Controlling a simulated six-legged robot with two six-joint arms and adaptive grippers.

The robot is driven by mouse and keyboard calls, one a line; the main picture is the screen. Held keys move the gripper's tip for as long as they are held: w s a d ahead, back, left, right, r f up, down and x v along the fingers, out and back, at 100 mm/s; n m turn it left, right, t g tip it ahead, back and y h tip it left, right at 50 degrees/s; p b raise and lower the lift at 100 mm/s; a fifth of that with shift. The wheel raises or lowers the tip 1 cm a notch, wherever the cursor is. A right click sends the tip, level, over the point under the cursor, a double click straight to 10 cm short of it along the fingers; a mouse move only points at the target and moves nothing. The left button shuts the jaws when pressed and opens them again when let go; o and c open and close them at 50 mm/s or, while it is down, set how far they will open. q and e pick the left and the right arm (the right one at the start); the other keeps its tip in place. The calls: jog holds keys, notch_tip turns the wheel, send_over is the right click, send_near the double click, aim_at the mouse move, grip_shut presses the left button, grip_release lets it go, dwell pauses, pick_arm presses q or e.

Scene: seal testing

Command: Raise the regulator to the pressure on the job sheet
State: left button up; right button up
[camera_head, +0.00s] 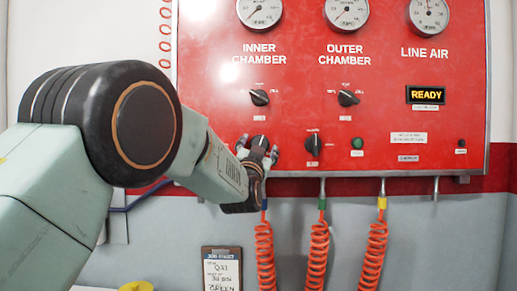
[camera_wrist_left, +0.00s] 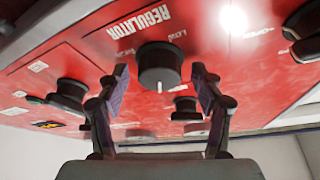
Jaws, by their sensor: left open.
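The regulator knob (camera_head: 259,142) is a black dial low on the red panel, and in the left wrist view the knob (camera_wrist_left: 159,68) sits below the REGULATOR label. My left gripper (camera_head: 258,149) is open at the knob. In the wrist view its fingers (camera_wrist_left: 160,76) stand on either side of the knob, with a visible gap at each side. The knob's setting cannot be read. The job sheet (camera_head: 222,268) is on a clipboard below the panel; its handwriting seems to read 30 psi and GREEN, but is small. My right gripper is not in view.
Other black knobs (camera_head: 313,145) and a green button (camera_head: 357,143) are close on the panel's right. Three gauges (camera_head: 259,12) line the top, and a display (camera_head: 426,95) reads READY. Orange coiled hoses (camera_head: 318,250) hang below. My left arm covers the panel's lower left.

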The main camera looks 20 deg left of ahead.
pick_arm(q)
jog(key=shift+a+f, duration=0.1)
jog(key=shift+f, duration=0.05)
jog(key=v, duration=1.2)
dwell(0.3)
